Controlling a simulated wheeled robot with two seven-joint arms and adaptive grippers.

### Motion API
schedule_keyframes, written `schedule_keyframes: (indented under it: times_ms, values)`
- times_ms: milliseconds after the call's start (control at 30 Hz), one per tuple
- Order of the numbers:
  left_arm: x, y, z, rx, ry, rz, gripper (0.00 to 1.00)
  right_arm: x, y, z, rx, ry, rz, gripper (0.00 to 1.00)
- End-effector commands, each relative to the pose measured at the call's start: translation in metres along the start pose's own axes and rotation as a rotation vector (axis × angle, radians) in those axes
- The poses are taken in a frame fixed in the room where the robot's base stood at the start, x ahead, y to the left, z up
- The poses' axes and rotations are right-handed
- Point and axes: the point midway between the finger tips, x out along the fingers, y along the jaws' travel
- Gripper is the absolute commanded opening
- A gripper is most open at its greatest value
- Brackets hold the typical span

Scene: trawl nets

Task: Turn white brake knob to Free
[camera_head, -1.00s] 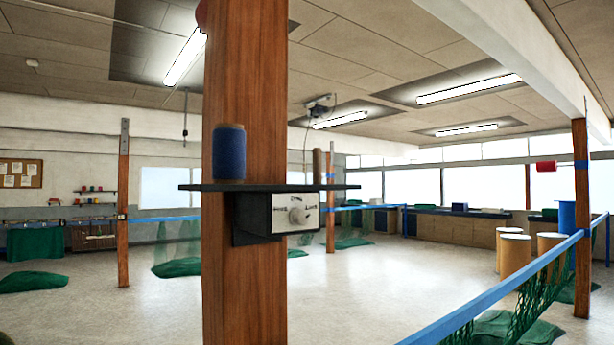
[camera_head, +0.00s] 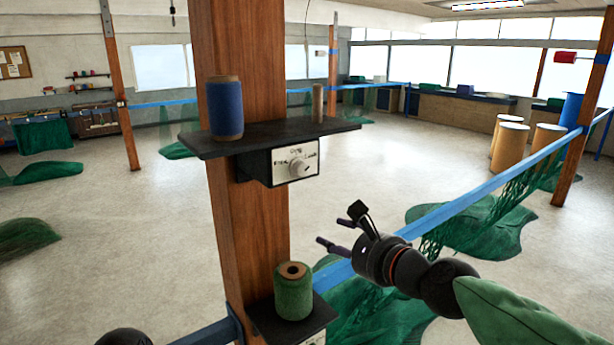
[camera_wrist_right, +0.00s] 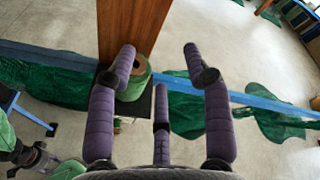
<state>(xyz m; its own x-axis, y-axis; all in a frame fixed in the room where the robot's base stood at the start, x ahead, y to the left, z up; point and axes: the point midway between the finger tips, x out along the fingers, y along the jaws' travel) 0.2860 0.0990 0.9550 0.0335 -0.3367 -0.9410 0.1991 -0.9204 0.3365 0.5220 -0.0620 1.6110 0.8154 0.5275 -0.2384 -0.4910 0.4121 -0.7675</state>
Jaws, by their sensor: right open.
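The white brake knob (camera_head: 299,167) sits on a white plate with small dark lettering, on the front of a dark box (camera_head: 262,168). The box hangs under a dark shelf on the wooden post (camera_head: 240,60). The lettering and the knob's exact setting are too small to read surely. My right gripper (camera_head: 340,226) is open and empty, to the right of and below the knob, apart from it. In the right wrist view its spread fingers (camera_wrist_right: 160,62) show nothing between them, and I cannot see the knob there.
On the upper shelf (camera_head: 345,126) stand a blue spool (camera_head: 225,108) and a thin brown spool (camera_head: 317,103). A green spool (camera_head: 293,291) stands on a lower shelf under the knob. A blue rail (camera_head: 480,190) with green net runs behind my right gripper.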

Motion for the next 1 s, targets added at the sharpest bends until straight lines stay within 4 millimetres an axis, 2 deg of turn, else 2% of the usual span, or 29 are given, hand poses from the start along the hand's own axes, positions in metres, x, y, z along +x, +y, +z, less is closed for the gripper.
schedule_keyframes:
  times_ms: [33, 133, 233, 367, 467, 567, 800, 1000]
  values:
    - [-0.002, 0.001, 0.000, 0.000, 0.000, 0.000, 0.40, -0.021, -0.019, 0.027, 0.045, -0.054, -0.036, 0.51]
    - [-0.004, 0.001, 0.000, 0.000, 0.001, 0.000, 0.40, -0.055, -0.045, 0.064, 0.127, -0.137, -0.078, 0.51]
    - [-0.005, 0.002, 0.000, 0.000, 0.001, 0.000, 0.40, -0.078, -0.059, 0.086, 0.183, -0.194, -0.098, 0.51]
    - [-0.005, 0.002, 0.000, 0.000, 0.001, 0.000, 0.40, -0.091, -0.067, 0.099, 0.218, -0.230, -0.108, 0.51]
    - [-0.005, 0.002, 0.000, 0.000, 0.001, 0.000, 0.40, -0.086, -0.069, 0.103, 0.223, -0.235, -0.108, 0.51]
    - [-0.005, 0.002, 0.000, 0.000, 0.001, 0.000, 0.40, -0.073, -0.070, 0.105, 0.221, -0.233, -0.107, 0.51]
    - [-0.005, 0.002, 0.000, 0.000, 0.001, 0.000, 0.40, -0.031, -0.076, 0.114, 0.220, -0.232, -0.108, 0.51]
    - [-0.006, 0.002, 0.000, 0.000, 0.001, 0.000, 0.40, -0.004, -0.080, 0.120, 0.220, -0.232, -0.109, 0.51]
